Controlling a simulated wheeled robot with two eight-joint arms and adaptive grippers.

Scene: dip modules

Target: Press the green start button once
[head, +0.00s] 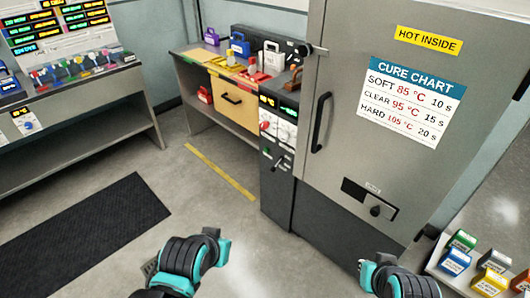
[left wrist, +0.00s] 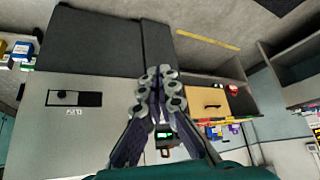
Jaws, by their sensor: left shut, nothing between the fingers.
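A narrow grey control column (head: 280,165) stands left of the big cure oven door. Its upper face has a lit display (head: 290,112), pale dials and a small green spot (head: 267,151) lower left that looks like the green button; its label is unreadable. In the left wrist view, which looks upside down, the green-lit panel (left wrist: 163,134) shows beyond and partly behind my fingers. My left gripper (left wrist: 160,76) is shut and empty, apart from the panel as far as I can tell. In the head view, my arm parts show at the bottom, with no fingers visible.
The oven door (head: 330,170) has a black handle (head: 320,122) and a lower slot with a knob (head: 370,205). A bench with a wooden drawer (head: 232,100) stands to the column's left. Small colored boxes (head: 455,262) sit at right. The floor before the column is clear.

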